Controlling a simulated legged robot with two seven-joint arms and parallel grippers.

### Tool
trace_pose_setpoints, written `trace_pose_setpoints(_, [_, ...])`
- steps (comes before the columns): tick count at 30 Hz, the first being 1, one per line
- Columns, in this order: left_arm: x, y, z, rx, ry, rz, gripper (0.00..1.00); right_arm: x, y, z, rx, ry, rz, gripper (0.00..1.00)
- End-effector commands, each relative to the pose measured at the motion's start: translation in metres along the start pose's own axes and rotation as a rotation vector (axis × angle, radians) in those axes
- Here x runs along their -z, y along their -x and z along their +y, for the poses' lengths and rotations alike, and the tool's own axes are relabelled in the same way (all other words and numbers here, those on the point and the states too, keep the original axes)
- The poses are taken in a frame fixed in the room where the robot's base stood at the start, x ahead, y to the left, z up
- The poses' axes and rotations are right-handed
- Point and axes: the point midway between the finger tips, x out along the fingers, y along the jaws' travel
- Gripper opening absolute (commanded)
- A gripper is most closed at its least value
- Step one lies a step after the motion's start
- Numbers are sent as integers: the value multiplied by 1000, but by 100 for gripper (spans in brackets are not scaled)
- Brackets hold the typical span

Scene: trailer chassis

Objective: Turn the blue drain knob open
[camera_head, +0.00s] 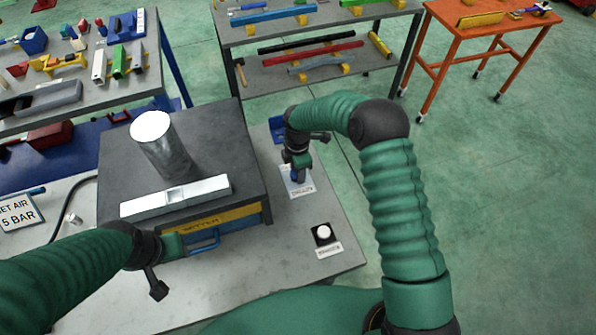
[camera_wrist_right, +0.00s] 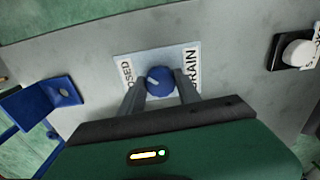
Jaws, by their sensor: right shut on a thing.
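The blue drain knob (camera_wrist_right: 160,82) is round and sits on a white label plate (camera_wrist_right: 184,57) on the grey bench top. A short white mark on the knob points toward the side with the partly hidden "CLOSED" text; "DRAIN" text is on the right. My right gripper (camera_wrist_right: 160,96) has its two fingers on either side of the knob and is shut on it. In the head view, the right gripper (camera_head: 295,176) reaches down over the label plate and mostly hides the knob. My left gripper (camera_head: 165,268) is beside the blue drawer handle (camera_head: 205,241); its fingers are unclear.
A black block with a white button (camera_head: 323,233) is nearer on the bench. A dark grey box (camera_head: 225,150) bears a metal cylinder (camera_head: 163,150) and a pale bar (camera_head: 177,196). A blue bracket (camera_wrist_right: 45,98) stands left of the knob. Open floor lies right.

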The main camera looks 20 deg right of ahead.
Motion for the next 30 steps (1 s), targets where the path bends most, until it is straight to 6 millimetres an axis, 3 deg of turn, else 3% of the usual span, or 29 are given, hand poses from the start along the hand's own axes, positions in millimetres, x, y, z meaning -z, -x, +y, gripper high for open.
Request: trace_pose_setpoints(30, [-5,-22,0,0,0,0,36,3,0,3,-4,-962,7,0])
